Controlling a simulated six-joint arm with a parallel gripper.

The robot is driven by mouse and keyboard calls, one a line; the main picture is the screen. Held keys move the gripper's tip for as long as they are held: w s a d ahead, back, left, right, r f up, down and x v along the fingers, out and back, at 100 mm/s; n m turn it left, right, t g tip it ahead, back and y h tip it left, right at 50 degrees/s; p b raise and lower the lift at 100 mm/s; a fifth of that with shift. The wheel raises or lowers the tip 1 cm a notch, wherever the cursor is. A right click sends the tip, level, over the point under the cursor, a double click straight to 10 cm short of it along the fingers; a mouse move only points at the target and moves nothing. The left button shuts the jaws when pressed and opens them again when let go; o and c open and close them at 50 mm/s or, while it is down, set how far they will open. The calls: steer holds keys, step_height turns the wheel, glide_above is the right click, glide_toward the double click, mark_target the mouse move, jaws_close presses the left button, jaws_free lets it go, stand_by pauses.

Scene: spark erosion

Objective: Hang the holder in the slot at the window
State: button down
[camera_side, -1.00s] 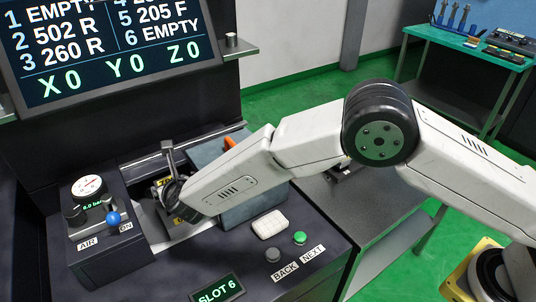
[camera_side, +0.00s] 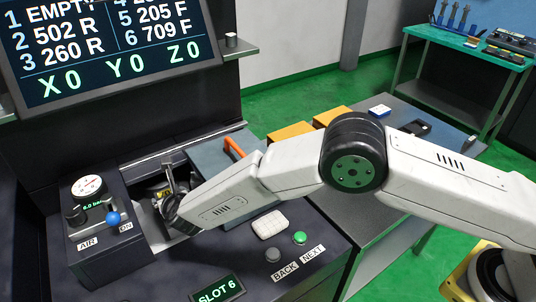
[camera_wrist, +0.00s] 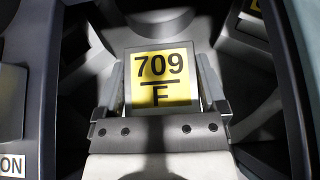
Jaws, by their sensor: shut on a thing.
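The holder (camera_wrist: 160,62) bears a yellow label reading 709 F and sits between the two fingers of my gripper (camera_wrist: 160,88) in the wrist view. My gripper is shut on it. The screen (camera_side: 110,50) lists 6 as 709 F, and a small display (camera_side: 217,290) reads SLOT 6.
The air box (camera_side: 95,230) with gauge and blue-knobbed lever stands close left of the window. A grey-blue cover (camera_side: 210,160) with an orange handle lies right of it. Another yellow label (camera_wrist: 255,5) shows at the wrist view's top. Green and grey buttons (camera_side: 300,238) sit in front.

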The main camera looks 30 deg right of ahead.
stand_by(0.4)
jaws_free()
steer(key=shift+f, duration=0.25)
steer(key=shift+r, duration=0.1)
steer(key=shift+r, duration=0.1)
steer(key=v, duration=1.2)
stand_by(0.5)
